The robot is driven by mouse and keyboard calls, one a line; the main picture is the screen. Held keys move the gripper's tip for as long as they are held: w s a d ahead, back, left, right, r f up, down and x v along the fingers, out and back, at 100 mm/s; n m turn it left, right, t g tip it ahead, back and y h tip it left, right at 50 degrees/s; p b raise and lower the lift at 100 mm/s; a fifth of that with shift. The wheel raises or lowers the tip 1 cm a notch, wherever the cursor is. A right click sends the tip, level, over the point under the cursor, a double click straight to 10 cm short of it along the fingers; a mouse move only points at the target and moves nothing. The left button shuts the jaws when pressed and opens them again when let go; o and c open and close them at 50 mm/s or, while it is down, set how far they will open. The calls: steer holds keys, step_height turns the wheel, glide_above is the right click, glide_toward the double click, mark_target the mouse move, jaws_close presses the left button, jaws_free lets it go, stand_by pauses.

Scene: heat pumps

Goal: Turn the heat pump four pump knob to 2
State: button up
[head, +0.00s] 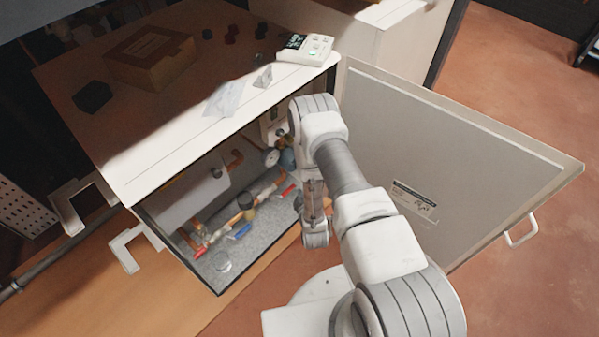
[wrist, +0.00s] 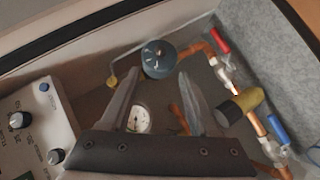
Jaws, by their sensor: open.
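In the wrist view, a round dark blue-grey pump knob (wrist: 158,59) with white marks on its face sits on copper piping inside the cabinet. Its setting is too small to read. My gripper (wrist: 161,76) is open and empty. Its two fingers point toward the knob, which appears just beyond and between the fingertips, with no clear contact. In the head view, a bluish round part (head: 288,158), probably the same pump, shows beside my arm inside the open cabinet (head: 170,270). My gripper is hidden behind my arm there.
A pressure gauge (wrist: 138,119) shows between the fingers. A control box (wrist: 35,125) with knobs stands at left. A red-handled valve (wrist: 221,41), a blue-handled valve (wrist: 278,129) and a yellow-black part (wrist: 240,104) lie right. The cabinet door (head: 440,165) hangs open.

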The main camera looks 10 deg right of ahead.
steer(key=b+x, duration=0.3)
steer(key=x, duration=0.8)
steer(key=shift+b, duration=0.3)
steer(key=shift+w, duration=0.15)
jaws_close()
